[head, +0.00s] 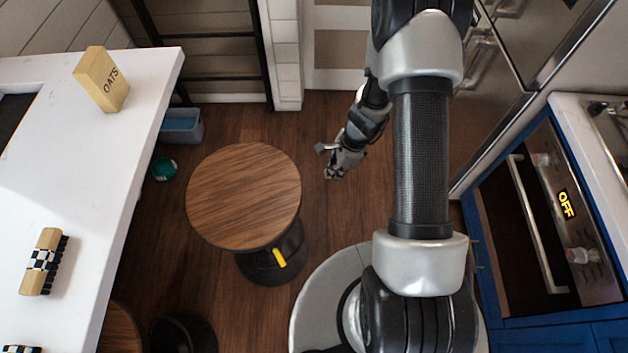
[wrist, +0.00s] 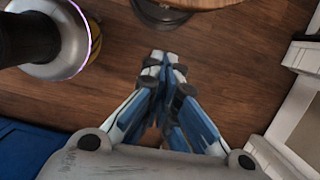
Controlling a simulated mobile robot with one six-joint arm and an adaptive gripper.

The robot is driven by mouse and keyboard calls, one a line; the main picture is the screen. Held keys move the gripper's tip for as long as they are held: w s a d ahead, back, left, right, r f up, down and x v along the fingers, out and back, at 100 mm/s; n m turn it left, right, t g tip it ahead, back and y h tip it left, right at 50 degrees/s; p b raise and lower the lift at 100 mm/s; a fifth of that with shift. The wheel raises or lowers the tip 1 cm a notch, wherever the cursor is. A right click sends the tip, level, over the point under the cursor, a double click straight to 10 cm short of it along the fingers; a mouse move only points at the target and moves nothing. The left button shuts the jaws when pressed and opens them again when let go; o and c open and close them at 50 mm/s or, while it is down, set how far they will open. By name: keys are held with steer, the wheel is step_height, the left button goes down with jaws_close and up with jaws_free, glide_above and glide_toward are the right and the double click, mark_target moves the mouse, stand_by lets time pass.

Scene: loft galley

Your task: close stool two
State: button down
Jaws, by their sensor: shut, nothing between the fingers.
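A stool with a round wooden seat (head: 243,196) and a dark base (head: 270,262) stands on the floor left of my arm in the head view. A yellow tab (head: 279,257) shows on its base. A second round wooden seat (head: 120,330) shows partly at the bottom left, by the counter. I cannot tell which one is stool two. My gripper (head: 334,174) is shut and empty, to the right of the full stool seat and apart from it. In the wrist view my gripper (wrist: 160,62) has its fingertips together, with a seat edge (wrist: 200,3) at the top.
A white counter (head: 95,180) on the left holds an oats box (head: 103,80) and a brush-like object (head: 45,262). A blue-grey bin (head: 182,126) and a teal ball (head: 164,169) lie near the counter's foot. An oven (head: 545,215) stands at the right.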

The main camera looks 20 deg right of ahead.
steer(key=w+a+f+b, duration=0.1)
steer(key=a+f+b, duration=0.4)
steer(key=f, duration=0.5)
steer(key=shift+w+a, duration=0.3)
steer(key=shift+a, duration=0.25)
steer(key=shift+a, duration=0.1)
